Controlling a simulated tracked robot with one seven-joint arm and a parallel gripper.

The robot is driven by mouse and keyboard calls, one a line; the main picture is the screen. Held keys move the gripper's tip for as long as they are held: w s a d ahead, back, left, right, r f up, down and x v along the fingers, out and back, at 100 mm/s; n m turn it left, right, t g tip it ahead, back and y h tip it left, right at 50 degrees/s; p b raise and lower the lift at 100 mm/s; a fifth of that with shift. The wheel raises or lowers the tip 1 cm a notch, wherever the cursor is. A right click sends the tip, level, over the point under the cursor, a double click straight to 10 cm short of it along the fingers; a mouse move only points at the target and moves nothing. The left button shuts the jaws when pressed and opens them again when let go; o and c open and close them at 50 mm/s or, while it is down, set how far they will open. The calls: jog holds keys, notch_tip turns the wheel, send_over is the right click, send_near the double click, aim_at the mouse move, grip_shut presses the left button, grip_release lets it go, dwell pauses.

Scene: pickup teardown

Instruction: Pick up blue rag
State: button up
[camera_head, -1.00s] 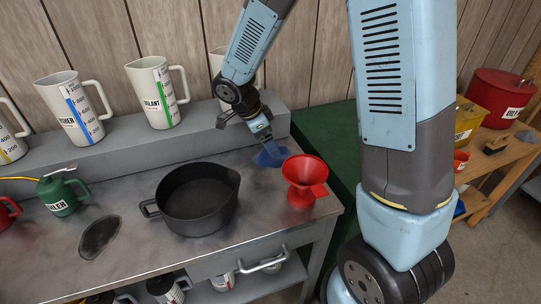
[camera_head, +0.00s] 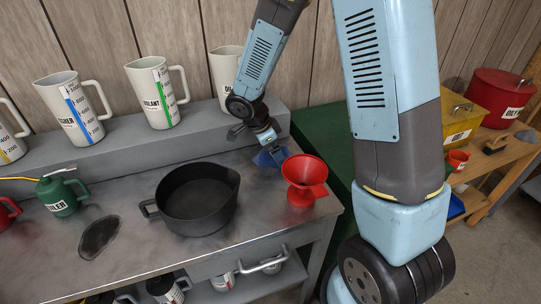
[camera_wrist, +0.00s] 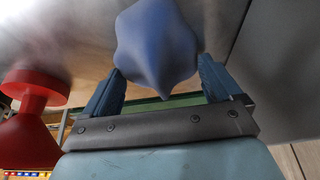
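The blue rag (camera_head: 268,159) lies on the metal bench top, near the back ledge and left of the red funnel. My gripper (camera_head: 272,150) is down at the rag from above and hides part of it. In the wrist view the rag (camera_wrist: 156,48) is a blue lump at and beyond the fingertips. The two blue fingers of my gripper (camera_wrist: 160,85) stand wide apart, one on each side of the rag's near end. I cannot tell whether either finger touches it.
The red funnel (camera_head: 304,178) stands close to the right of the rag; it also shows in the wrist view (camera_wrist: 30,110). A black pan (camera_head: 198,200) is to the left. White jugs (camera_head: 154,92) stand on the grey ledge (camera_head: 130,145). A green surface (camera_head: 325,140) lies right of the bench.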

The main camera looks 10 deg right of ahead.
jog(key=c, duration=0.5)
jog(key=shift+o, duration=0.2)
jog(key=shift+r, duration=0.55)
notch_tip(320, 180, up, 3)
jog(key=shift+s+f, duration=0.15)
jog(key=shift+f, duration=0.05)
jog(key=shift+s+d+r, duration=0.1)
jog(key=shift+s+r, duration=1.45)
jog(key=shift+s, duration=0.75)
jog(key=shift+s+d+r, duration=0.1)
jog(key=shift+s+r, duration=1.45)
jog(key=shift+s, duration=0.75)
jog(key=shift+s+d+r, duration=0.1)
jog(key=shift+s+r, duration=1.45)
jog(key=shift+s, duration=0.75)
